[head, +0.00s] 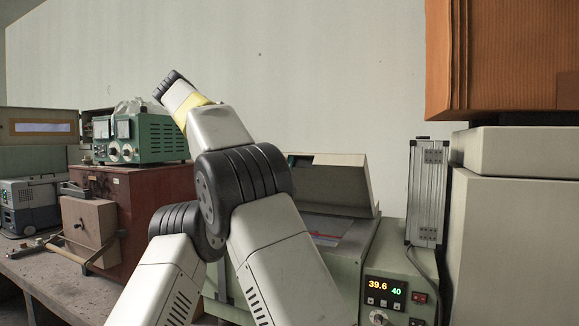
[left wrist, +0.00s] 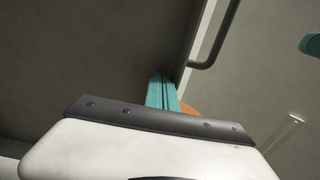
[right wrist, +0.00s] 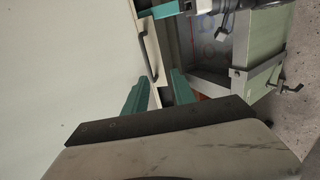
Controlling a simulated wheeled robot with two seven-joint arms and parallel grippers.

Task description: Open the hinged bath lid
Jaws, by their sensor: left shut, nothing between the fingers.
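The bath (head: 335,240) is a pale green box behind my arm, which hides part of it. Its beige lid (head: 345,185) stands raised and tilted at the back, with the bath's top uncovered below. The right wrist view shows the lid (right wrist: 153,45) with its dark handle (right wrist: 147,52) and the bath wall (right wrist: 262,50). My left gripper (left wrist: 161,80) has its teal fingers together and empty, close to a grey panel and the dark handle (left wrist: 212,45). A teal bit of it shows at the lid's upper edge (head: 299,158). My right gripper (right wrist: 160,80) is open, its fingers apart near the lid.
The control panel (head: 390,290) reads 39.6 and 40. A silver case (head: 427,190) stands right of the bath, by pale boxes (head: 515,220) under an orange one (head: 500,60). A green instrument (head: 140,138) sits on a red-brown box (head: 150,195) at left. The bench's left front is fairly clear.

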